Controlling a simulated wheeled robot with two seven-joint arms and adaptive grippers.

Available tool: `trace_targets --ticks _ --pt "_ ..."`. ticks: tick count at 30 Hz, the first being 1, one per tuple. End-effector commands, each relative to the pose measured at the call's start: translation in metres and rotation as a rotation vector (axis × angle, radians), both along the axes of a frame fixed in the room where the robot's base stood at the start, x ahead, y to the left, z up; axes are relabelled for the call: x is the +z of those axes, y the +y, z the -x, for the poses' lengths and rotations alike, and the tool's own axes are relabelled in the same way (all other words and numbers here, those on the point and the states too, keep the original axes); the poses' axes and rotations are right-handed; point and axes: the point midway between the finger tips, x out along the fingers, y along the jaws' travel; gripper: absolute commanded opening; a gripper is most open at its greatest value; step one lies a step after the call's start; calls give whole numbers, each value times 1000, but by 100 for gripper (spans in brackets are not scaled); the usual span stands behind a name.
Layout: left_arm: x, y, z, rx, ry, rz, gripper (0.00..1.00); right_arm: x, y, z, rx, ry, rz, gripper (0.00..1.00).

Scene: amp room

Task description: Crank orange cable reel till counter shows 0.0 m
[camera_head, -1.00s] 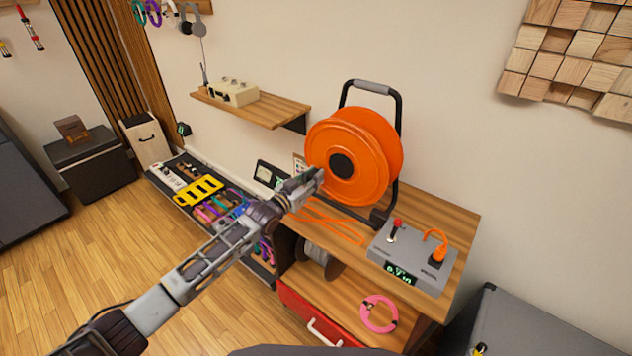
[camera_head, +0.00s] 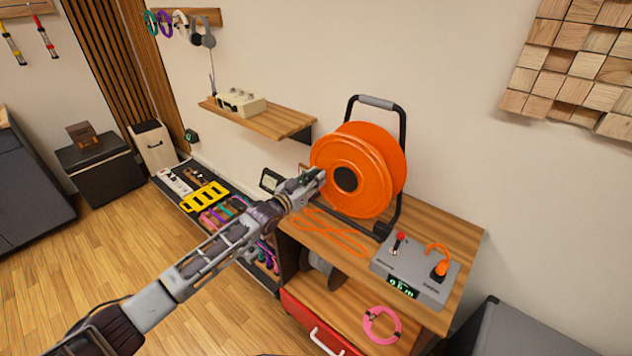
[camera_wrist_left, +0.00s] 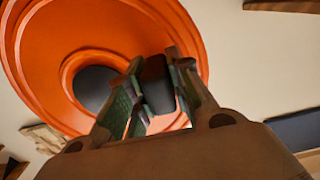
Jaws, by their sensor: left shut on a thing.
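The orange cable reel (camera_head: 362,200) stands in its black frame on the wooden bench. My left gripper (camera_head: 317,178) is at the left side of the reel's front face. In the left wrist view, its fingers are closed around a black crank handle (camera_wrist_left: 157,83), with the orange reel (camera_wrist_left: 40,60) and its dark hub behind. The counter (camera_head: 402,287) on the grey box (camera_head: 425,262) shows small green digits that look like 0.6 m, though they are hard to read. Loose orange cable (camera_head: 335,232) lies on the bench left of the box. My right gripper is out of view.
A red-tipped lever (camera_head: 398,240) and an orange plug (camera_head: 440,267) stand up from the grey box. A pink cable coil (camera_head: 382,325) lies on the lower shelf. A wall shelf (camera_head: 260,122) is up and left of the reel. Open floor (camera_head: 130,235) lies left.

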Motion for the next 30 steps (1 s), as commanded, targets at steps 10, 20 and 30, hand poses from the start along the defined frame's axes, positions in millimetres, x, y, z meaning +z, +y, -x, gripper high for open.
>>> trace_targets --ticks 10,20,30 --pt "4 0 0 -1 -1 2 0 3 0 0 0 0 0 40" --pt "16 -1 1 -2 0 1 0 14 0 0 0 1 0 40" --pt "37 -4 3 -2 1 1 0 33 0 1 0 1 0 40"
